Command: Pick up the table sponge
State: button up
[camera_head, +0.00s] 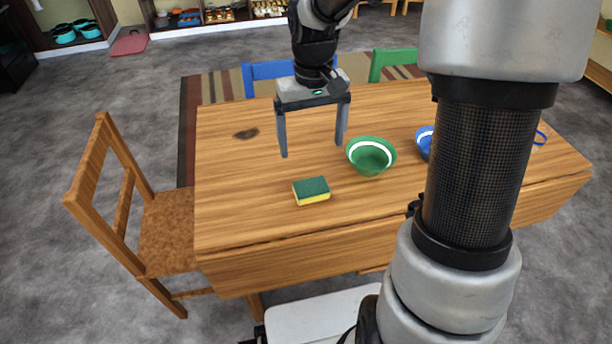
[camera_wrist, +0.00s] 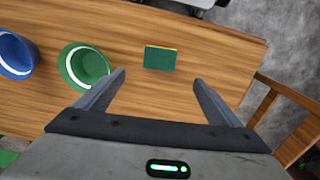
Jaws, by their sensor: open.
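The table sponge (camera_head: 311,190) is green on top with a yellow lower layer. It lies flat on the wooden table (camera_head: 240,205), near the front edge. In the wrist view the sponge (camera_wrist: 160,58) shows ahead of the fingertips, roughly between their lines. My gripper (camera_head: 313,150) is open and empty, pointing down above the table, behind the sponge in the head view. Its two fingers also show in the wrist view (camera_wrist: 160,76), apart from the sponge. Nothing hides the sponge.
A green bowl (camera_head: 371,157) with a white band stands right of the sponge, close to my right finger in the head view. A blue bowl (camera_head: 424,142) is farther right, partly hidden by my arm. A wooden chair (camera_head: 120,205) stands left. The table's left part is clear.

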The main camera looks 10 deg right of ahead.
aim_at(311, 186)
notch_tip(311, 186, down, 14)
jog(key=b, duration=0.4)
jog(key=c, duration=1.1)
notch_tip(311, 186, up, 10)
jog(key=p, duration=0.3)
jog(key=o, duration=0.5)
jog(key=c, duration=0.4)
jog(key=shift+r+p, duration=0.2)
jog(key=shift+p, duration=0.25)
jog(key=shift+c, duration=0.2)
